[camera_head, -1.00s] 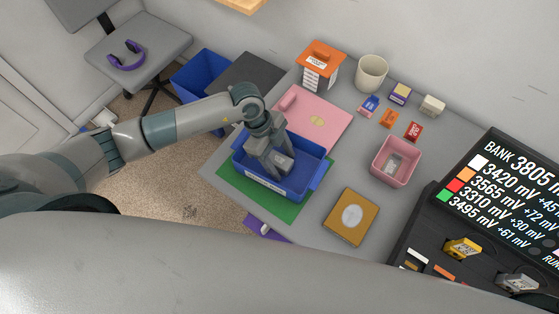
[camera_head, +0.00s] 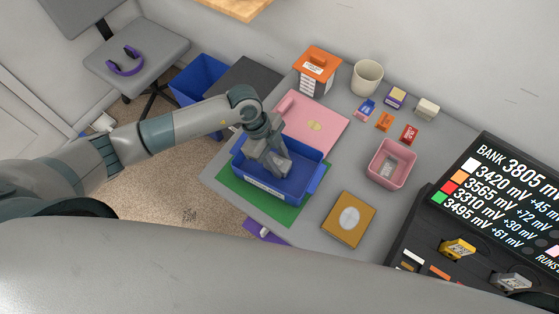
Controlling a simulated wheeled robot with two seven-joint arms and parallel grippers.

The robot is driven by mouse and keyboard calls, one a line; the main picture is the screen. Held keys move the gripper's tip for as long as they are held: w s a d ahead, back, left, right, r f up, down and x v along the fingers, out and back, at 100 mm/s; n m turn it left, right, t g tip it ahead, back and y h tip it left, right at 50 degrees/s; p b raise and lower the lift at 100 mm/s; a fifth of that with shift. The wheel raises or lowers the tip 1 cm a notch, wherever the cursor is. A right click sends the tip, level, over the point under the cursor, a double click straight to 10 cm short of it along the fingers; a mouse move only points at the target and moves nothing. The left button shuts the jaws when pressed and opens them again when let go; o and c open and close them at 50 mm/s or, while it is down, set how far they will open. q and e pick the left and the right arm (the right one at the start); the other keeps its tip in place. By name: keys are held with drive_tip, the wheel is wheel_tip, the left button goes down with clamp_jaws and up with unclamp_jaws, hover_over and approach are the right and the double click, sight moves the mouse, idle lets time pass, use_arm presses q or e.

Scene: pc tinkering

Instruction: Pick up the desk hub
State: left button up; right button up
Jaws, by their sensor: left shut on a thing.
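A blue tray (camera_head: 307,189) stands on a green mat (camera_head: 232,190) near the left edge of the grey table. My left gripper (camera_head: 274,160) reaches down into the tray. It is shut on a small grey block, which appears to be the desk hub (camera_head: 282,165). The block is partly hidden by the fingers. I cannot tell whether it still touches the tray floor. My right gripper is not in view.
A pink pad (camera_head: 325,123) lies behind the tray, with an orange-topped box (camera_head: 318,66) and a cup (camera_head: 366,77) farther back. A pink bin (camera_head: 391,164) and a tan box (camera_head: 348,219) stand to the right. A dark display (camera_head: 505,195) is at far right.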

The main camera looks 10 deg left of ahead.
use_arm(q)
wheel_tip(320, 180, up, 3)
drive_tip(key=shift+f+p, duration=0.1)
drive_tip(key=shift+p, duration=0.95)
drive_tip(key=s+d+r+p, duration=0.3)
drive_tip(key=s+r+p, duration=0.3)
drive_tip(key=s, duration=0.5)
drive_tip(key=shift+d+r+p, duration=0.25)
drive_tip(key=shift+p, duration=0.8)
